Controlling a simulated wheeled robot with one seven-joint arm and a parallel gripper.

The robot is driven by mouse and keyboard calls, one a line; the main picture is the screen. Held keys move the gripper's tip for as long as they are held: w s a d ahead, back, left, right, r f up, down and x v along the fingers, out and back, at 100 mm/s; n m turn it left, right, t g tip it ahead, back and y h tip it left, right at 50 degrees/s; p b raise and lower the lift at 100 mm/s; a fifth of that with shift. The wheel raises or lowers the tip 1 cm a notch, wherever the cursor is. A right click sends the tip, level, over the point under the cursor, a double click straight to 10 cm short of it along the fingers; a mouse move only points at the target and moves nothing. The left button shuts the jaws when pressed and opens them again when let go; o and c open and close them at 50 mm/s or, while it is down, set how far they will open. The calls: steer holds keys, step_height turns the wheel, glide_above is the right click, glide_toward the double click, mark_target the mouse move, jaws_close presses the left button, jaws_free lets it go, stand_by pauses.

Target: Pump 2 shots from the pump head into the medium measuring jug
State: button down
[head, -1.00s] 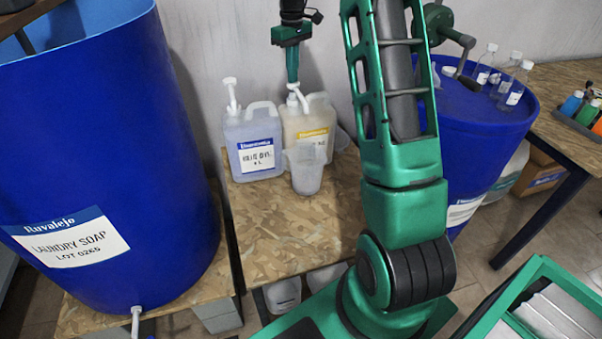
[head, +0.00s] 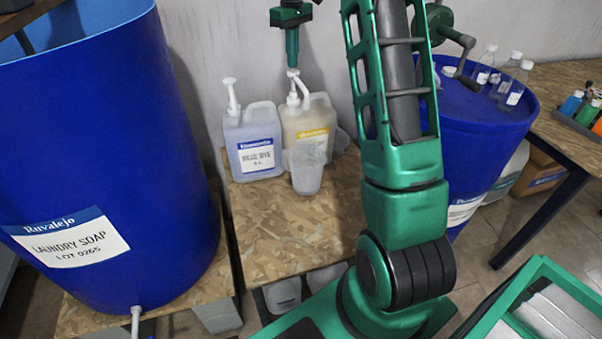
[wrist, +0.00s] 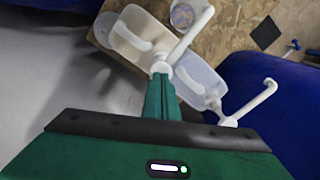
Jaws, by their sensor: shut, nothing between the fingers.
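A translucent measuring jug (head: 306,172) stands on the wooden stand in front of a cream container with a yellow label (head: 313,137). This container's white pump head (head: 298,90) stands raised, its spout pointing toward the jug. In the wrist view the spout (wrist: 197,30) reaches toward the jug's round opening (wrist: 184,14). My gripper (head: 292,66) is shut and empty, pointing down directly over the pump head. In the wrist view its tips (wrist: 160,77) are at the pump top; whether they touch is unclear. The jug's contents cannot be made out.
A bluish container with a pump (head: 253,140) stands close on the left. A large blue laundry soap drum (head: 110,150) is at the left, another blue drum (head: 480,130) with bottles on the right. The stand's front (head: 290,235) is clear.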

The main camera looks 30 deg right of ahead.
step_height(320, 180, up, 6)
stand_by(0.9)
stand_by(0.4)
steer(key=s+a+f+m, duration=0.1)
steer(key=s+m, duration=0.2)
steer(key=s, duration=0.9)
steer(key=s+a+m, duration=0.2)
steer(key=s, duration=1)
steer(key=s+a+f+m, duration=0.2)
steer(key=s+f, duration=0.3)
steer(key=s, duration=0.6)
steer(key=s+a+f+m, duration=0.2)
steer(key=s+f, duration=0.4)
steer(key=s, duration=0.6)
steer(key=shift+a+f, duration=0.3)
steer(key=shift+a, duration=0.55)
